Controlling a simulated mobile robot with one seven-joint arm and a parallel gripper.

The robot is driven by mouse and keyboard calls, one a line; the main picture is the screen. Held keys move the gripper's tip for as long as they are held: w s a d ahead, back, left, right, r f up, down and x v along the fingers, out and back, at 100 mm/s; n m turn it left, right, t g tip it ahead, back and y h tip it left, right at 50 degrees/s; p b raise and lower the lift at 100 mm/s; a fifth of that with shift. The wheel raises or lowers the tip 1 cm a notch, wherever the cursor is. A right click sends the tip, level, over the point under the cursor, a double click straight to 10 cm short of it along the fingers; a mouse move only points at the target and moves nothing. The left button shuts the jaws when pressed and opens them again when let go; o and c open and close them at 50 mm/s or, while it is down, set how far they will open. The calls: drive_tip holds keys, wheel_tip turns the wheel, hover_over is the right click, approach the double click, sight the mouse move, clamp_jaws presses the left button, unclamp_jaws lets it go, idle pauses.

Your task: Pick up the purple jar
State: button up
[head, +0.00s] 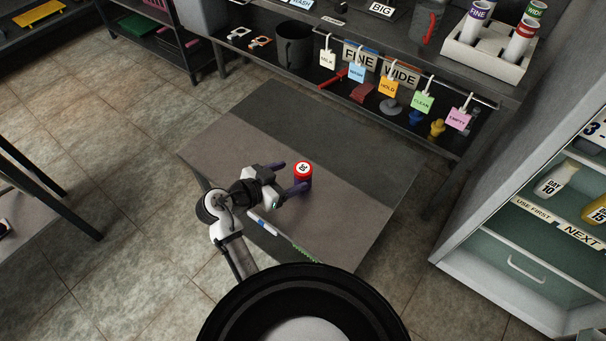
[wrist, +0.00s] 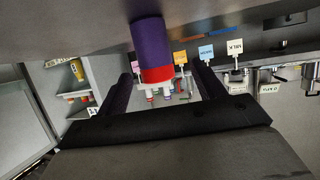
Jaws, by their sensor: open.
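The purple jar (head: 304,182) stands upright on the table (head: 350,225), with a red lid that bears a white round label. My gripper (head: 292,176) is open, with its two dark fingers pointing at the jar from the left. The jar is at the fingertips, and I cannot tell how far it sits between them. In the wrist view, which is upside down, the purple jar (wrist: 148,42) with its red band and lid shows between the two open fingers (wrist: 165,85). Nothing is held.
A white, blue and green brush (head: 285,238) lies on the table near my arm. Behind is a bench with hanging tags (head: 388,87), a dark pitcher (head: 294,45) and a white rack (head: 490,50). An open cabinet (head: 520,235) stands at right. The table's right part is clear.

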sight(308, 170)
drive_tip(key=shift+w+d+f, duration=0.25)
drive_tip(key=shift+w+d, duration=0.2)
drive_tip(key=shift+d, duration=0.05)
drive_tip(key=x, duration=0.1)
drive_tip(key=p+x, duration=0.1)
drive_tip(key=x, duration=0.2)
drive_tip(key=shift+s+d+r+p, duration=0.1)
drive_tip(key=shift+d+r+p, duration=0.2)
drive_tip(key=shift+d, duration=0.1)
drive_tip(key=shift+w+d+f, duration=0.3)
drive_tip(key=shift+f, duration=0.05)
drive_tip(key=c, duration=1.1)
drive_tip(key=shift+r, duration=0.1)
